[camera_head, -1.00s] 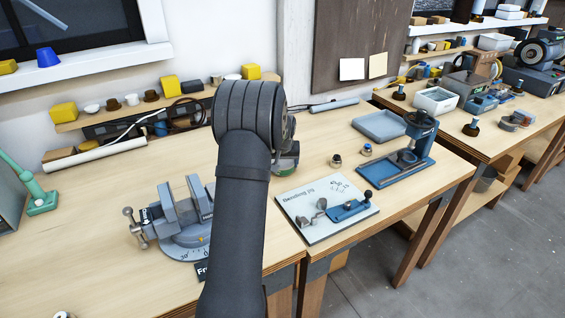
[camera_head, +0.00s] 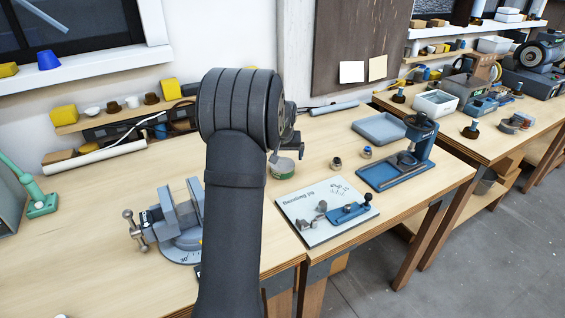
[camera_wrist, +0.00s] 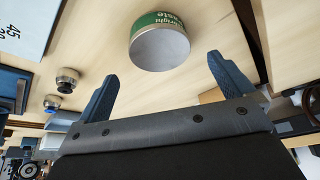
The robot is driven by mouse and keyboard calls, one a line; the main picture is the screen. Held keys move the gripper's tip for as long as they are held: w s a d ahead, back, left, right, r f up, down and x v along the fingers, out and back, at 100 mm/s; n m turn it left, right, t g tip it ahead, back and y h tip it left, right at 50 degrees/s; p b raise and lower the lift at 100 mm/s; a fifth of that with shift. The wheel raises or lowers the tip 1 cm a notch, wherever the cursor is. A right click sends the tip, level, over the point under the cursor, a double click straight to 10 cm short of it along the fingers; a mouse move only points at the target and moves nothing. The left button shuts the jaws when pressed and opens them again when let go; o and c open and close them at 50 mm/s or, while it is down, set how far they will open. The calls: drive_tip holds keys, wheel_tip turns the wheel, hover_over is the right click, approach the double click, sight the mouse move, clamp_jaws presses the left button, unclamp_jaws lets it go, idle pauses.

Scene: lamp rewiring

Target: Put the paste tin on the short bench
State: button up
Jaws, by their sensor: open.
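The paste tin (camera_head: 283,168) is a short round can with a green label and a pale grey end. It stands on the wooden benchtop just behind the bending jig. In the wrist view the tin (camera_wrist: 160,46) lies ahead of my gripper (camera_wrist: 161,73), roughly centred between the two fingers. The fingers are spread, with clear space between them and the tin. In the head view my gripper (camera_head: 290,138) is partly hidden by my arm and sits above the tin. I cannot tell for sure which bench is the short one.
The bending jig board (camera_head: 325,210), two small round pieces (camera_head: 337,163) (camera_head: 366,152), a blue press (camera_head: 405,165) and a grey tray (camera_head: 380,128) share the middle bench. A vise (camera_head: 172,222) stands left. Another bench with boxes (camera_head: 436,103) is at the right.

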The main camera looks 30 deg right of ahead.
sight(282, 163)
drive_tip(key=v, duration=0.5)
drive_tip(key=shift+r, duration=0.1)
drive_tip(key=x, duration=1.2)
drive_tip(key=shift+r, duration=1.75)
